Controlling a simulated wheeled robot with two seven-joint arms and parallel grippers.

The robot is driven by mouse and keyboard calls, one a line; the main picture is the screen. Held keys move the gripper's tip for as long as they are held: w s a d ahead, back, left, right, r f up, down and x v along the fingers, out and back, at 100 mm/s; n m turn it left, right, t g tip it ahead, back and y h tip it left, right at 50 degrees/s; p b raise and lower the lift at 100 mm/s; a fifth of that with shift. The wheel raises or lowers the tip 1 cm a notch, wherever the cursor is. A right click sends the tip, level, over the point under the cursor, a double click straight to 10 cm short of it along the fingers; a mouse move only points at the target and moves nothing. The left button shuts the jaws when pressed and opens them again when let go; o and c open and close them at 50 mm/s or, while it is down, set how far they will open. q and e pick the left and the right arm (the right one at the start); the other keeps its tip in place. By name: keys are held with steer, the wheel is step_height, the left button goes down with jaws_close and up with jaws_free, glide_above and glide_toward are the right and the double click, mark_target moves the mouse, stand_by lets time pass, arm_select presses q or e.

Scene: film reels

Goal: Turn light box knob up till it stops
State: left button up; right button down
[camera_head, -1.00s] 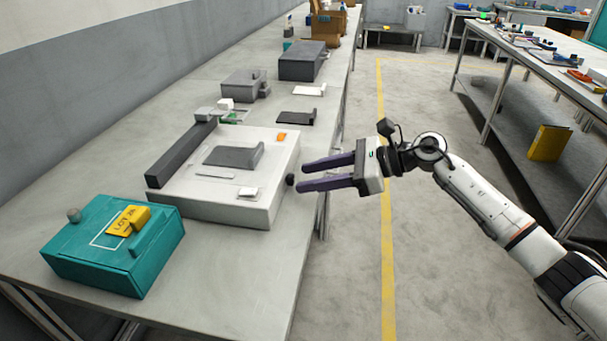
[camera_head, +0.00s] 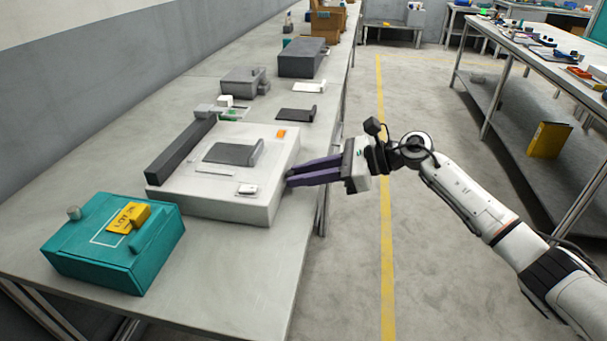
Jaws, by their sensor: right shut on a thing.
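The light box (camera_head: 225,208) is a pale, low box on the left bench, with a dark grey piece and small white pieces on its top. An orange patch (camera_head: 281,133) on its top looks brighter than the rest. My right gripper (camera_head: 291,177) comes from the right. Its purple fingers are closed together at the box's right side face, where the dark knob sits. The knob is hidden between the fingertips. My left gripper is not in view.
A teal box (camera_head: 115,245) with a yellow label block stands at the bench's near left. A long dark bar (camera_head: 182,152) lies along the light box's left side. Grey boxes (camera_head: 302,58) stand farther back. The aisle floor is clear.

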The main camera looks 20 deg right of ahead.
steer(key=shift+w+d+f+m+g+y+b, duration=0.15)
steer(key=shift+m+g+b, duration=0.1)
steer(key=shift+m+b, duration=0.2)
steer(key=shift+w+r+m+g+y+b, duration=0.15)
steer(key=shift+m+g+b, duration=0.15)
steer(key=shift+m, duration=0.25)
steer(key=shift+f+m+g+y+b, duration=0.1)
steer(key=shift+m+g+y+b, duration=0.5)
steer(key=shift+m, duration=0.3)
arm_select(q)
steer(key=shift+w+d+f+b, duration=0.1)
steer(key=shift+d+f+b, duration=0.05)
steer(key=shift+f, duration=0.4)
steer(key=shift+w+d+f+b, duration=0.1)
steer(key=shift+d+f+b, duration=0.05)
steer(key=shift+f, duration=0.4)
arm_select(e)
steer(key=shift+m, duration=0.3)
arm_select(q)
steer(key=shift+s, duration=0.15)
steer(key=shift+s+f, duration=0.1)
arm_select(e)
steer(key=c, duration=1.5)
jaws_free()
steer(key=shift+c, duration=0.2)
